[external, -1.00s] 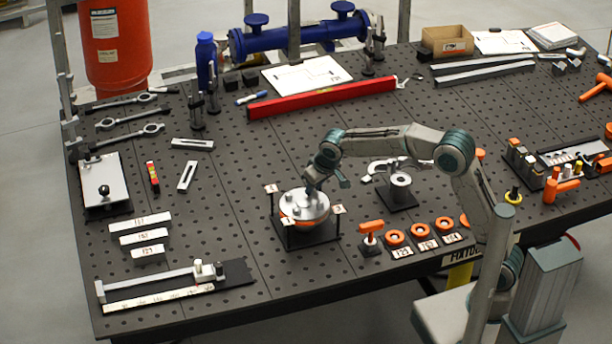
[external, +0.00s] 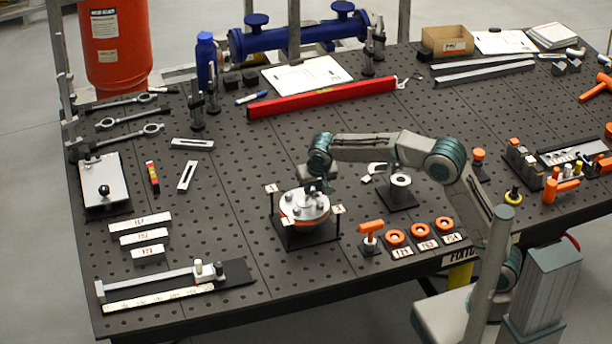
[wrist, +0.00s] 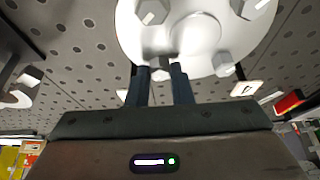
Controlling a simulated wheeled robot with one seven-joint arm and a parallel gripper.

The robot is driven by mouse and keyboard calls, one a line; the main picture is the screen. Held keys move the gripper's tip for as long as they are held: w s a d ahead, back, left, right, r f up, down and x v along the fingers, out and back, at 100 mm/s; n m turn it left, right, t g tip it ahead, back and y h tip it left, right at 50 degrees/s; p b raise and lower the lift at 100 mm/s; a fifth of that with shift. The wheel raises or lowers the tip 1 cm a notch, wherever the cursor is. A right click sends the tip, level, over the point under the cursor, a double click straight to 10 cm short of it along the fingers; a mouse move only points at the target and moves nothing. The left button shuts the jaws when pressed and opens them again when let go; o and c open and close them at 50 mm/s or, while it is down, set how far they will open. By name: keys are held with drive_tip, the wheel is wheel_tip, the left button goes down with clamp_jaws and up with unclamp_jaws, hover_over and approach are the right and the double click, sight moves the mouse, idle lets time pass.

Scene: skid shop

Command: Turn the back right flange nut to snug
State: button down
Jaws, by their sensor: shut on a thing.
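The pale round flange (external: 304,208) sits on an orange ring in a dark stand with small white tags at its corners. Several hex nuts stand on its face. In the wrist view the flange (wrist: 195,35) fills the top centre, with nuts such as the one at its lower right edge (wrist: 223,64). My gripper (external: 314,187) comes down on the back right part of the flange in the external view. In the wrist view its dark fingers (wrist: 160,68) are shut at the flange's edge on the back right flange nut, which they mostly hide.
An orange-handled tool (external: 371,232) and orange rings (external: 394,238) with number tags lie right of the stand. A small black stand with a metal ring (external: 400,181) is behind them. A long red level (external: 322,100) lies farther back.

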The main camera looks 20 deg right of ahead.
drive_tip(key=shift+r, duration=0.25)
drive_tip(key=c, duration=1.3)
unclamp_jaws()
drive_tip(key=shift+f, duration=0.1)
drive_tip(key=v, duration=1.3)
drive_tip(key=shift+s+r, duration=0.2)
drive_tip(key=shift+r, duration=0.1)
